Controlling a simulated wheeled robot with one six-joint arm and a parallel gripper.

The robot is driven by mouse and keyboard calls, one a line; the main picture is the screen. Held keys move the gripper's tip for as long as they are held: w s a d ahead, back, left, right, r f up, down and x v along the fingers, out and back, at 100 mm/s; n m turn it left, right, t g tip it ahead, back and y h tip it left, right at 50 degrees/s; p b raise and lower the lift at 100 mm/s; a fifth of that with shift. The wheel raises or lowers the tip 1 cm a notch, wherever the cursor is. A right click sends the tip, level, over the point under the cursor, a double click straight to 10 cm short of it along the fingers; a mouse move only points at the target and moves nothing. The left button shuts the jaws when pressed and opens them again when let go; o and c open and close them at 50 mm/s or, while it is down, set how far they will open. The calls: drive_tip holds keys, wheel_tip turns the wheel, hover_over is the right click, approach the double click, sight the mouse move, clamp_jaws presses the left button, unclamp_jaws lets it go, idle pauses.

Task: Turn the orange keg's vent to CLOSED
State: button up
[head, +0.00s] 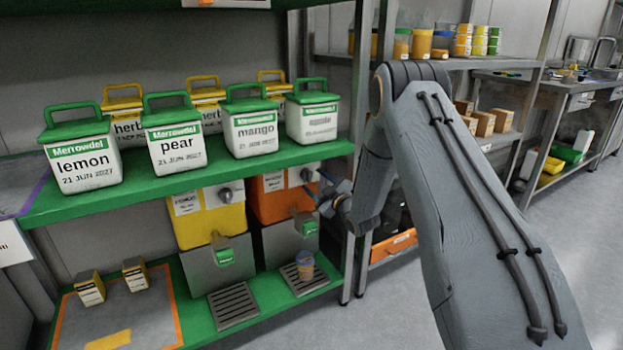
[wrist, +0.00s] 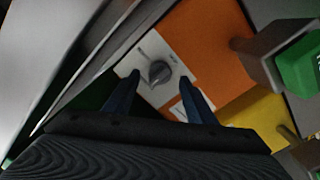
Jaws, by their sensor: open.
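The orange keg (head: 268,203) stands on the lower green shelf, to the right of the yellow keg (head: 212,224). Its vent knob (head: 306,175) is a grey dial on a white label plate. In the wrist view the vent knob (wrist: 158,71) lies ahead of my gripper (wrist: 161,83), between the two dark blue fingers. The fingers are open, with space on both sides of the knob; whether they touch it cannot be told. The lettering around the knob is too small to read. In the head view my gripper (head: 323,190) is at the keg's upper right, partly hidden by my arm.
A rack post (head: 359,120) stands close to the right of my gripper. The green upper shelf (head: 230,180) with tubs sits just above the kegs. The orange keg's tap (head: 306,226) is below, over a small cup (head: 305,265) on a drip grate.

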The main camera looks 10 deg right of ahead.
drive_tip(key=v, duration=0.4)
drive_tip(key=shift+s+p, duration=0.1)
drive_tip(key=shift+p, duration=0.25)
drive_tip(key=s+a+r+m+g+h, duration=0.1)
drive_tip(key=s+a+r+m+g, duration=0.2)
drive_tip(key=s+a, duration=0.4)
drive_tip(key=s+a+r+g+h, duration=0.2)
drive_tip(key=s+a+g, duration=0.3)
drive_tip(key=a, duration=0.4)
drive_tip(key=s+a+r+m+g+h, duration=0.15)
drive_tip(key=s+g, duration=0.35)
drive_tip(key=s, duration=1.5)
drive_tip(key=s+a+r+m+g+h, duration=0.1)
drive_tip(key=s+a+r+g, duration=0.2)
drive_tip(key=s, duration=1.8)
drive_tip(key=s+d+r+m+g+p, duration=0.1)
drive_tip(key=d+r+m+p, duration=0.5)
drive_tip(key=d+r+p, duration=1.1)
wheel_tip(320, 180, up, 3)
drive_tip(key=p, duration=0.8)
drive_tip(key=shift+s+d+r, duration=0.15)
drive_tip(key=shift+s+d, duration=0.1)
drive_tip(key=shift+d, duration=0.1)
